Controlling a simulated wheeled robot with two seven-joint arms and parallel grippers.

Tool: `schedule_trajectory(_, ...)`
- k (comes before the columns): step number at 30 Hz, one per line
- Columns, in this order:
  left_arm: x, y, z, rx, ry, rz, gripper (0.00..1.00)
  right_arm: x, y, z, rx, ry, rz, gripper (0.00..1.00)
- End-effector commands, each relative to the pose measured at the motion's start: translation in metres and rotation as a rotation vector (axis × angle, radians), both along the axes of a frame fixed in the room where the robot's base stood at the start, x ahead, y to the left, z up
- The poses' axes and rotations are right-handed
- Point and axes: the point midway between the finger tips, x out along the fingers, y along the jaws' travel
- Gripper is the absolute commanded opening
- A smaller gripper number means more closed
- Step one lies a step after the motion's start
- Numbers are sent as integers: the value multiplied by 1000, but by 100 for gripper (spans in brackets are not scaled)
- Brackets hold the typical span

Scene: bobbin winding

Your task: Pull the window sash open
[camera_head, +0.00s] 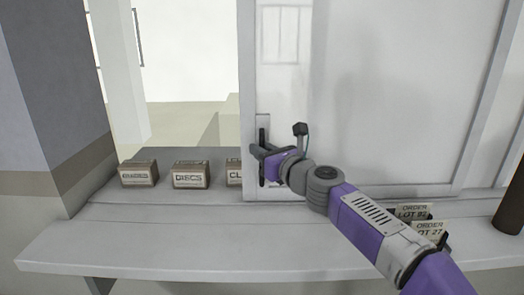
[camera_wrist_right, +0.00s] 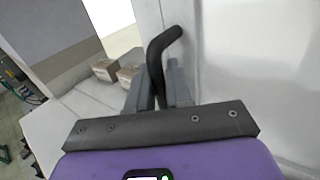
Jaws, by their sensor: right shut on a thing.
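The window sash (camera_head: 370,100) is a large pale sliding panel in a white frame. It covers the middle and right of the window, and an open gap shows to its left. A dark upright handle (camera_head: 262,126) is on its left edge; it shows as a bent black bar in the wrist view (camera_wrist_right: 158,55). My right gripper (camera_head: 265,157) is shut on the handle, its grey fingers on either side of the bar in the wrist view (camera_wrist_right: 160,88). The fingers hide the handle's middle. My left gripper is not in view.
Small labelled boxes stand on the sill: one at left (camera_head: 139,173), a DISCS box (camera_head: 190,175) and one partly behind the sash edge (camera_head: 234,172). Order cards (camera_head: 412,212) and a brown cylinder (camera_head: 511,210) are at right. The front ledge (camera_head: 170,240) is clear.

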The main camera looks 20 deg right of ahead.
Motion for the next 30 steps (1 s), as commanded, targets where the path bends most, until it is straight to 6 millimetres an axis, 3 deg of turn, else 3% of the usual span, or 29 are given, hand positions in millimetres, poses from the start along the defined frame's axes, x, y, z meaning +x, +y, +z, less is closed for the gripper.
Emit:
schedule_trajectory(5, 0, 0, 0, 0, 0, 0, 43, 0, -2, 1, -1, -1, -6, 0)
schedule_trajectory(6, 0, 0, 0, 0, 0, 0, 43, 0, -2, 1, -1, -2, -6, 23)
schedule_trajectory(9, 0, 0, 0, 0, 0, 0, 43, 0, -2, 1, -1, -1, -5, 35)
schedule_trajectory(20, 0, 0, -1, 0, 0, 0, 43, -6, -2, 1, -1, -2, -3, 35)
schedule_trajectory(30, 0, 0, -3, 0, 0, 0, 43, -55, -14, 1, 0, -3, -6, 35)
